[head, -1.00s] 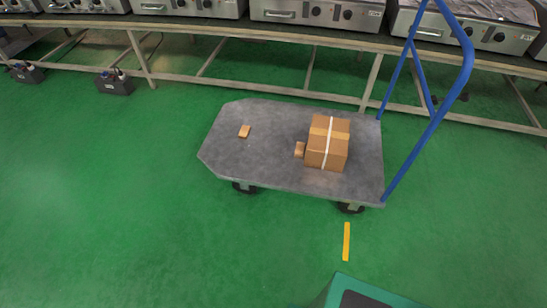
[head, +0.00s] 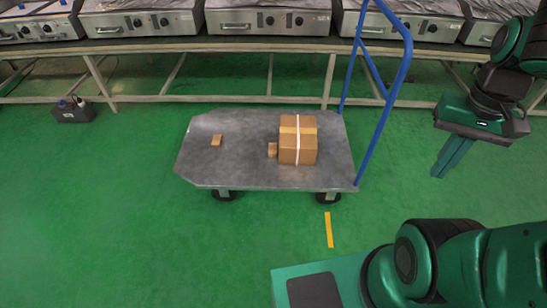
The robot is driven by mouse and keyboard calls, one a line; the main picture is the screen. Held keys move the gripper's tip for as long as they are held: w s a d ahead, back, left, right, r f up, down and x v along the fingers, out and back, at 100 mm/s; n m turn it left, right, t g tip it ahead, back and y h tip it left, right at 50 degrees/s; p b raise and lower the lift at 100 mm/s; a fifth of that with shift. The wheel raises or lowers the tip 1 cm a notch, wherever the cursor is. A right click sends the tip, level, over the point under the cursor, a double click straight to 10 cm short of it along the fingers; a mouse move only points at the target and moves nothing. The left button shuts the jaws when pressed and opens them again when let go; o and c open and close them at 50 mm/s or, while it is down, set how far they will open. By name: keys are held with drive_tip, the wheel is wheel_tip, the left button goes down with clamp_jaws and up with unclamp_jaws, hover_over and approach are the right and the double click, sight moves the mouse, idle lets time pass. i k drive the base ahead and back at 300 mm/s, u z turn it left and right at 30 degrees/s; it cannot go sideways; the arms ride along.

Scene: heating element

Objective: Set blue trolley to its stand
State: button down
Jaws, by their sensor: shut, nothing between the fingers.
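The blue trolley has a grey flat deck (head: 235,165) and a blue tubular handle (head: 385,115) at its right end. It stands on the green floor in front of the long bench. A taped cardboard box (head: 298,140) and two small brown pieces lie on the deck. My gripper (head: 438,175) is at the right, shut and empty, pointing down and left. In the picture it is to the right of the handle and apart from it. I cannot pick out a marked stand for the trolley.
A long bench (head: 190,45) carrying several metal appliances (head: 268,18) runs along the back. A small dark box (head: 72,110) sits on the floor under it at the left. A yellow floor strip (head: 329,230) lies in front of the trolley.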

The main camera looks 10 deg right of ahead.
sight(242, 162)
drive_tip(key=u, duration=0.6)
drive_tip(key=k, duration=0.95)
drive_tip(key=z, duration=1)
drive_tip(key=i, duration=1.7)
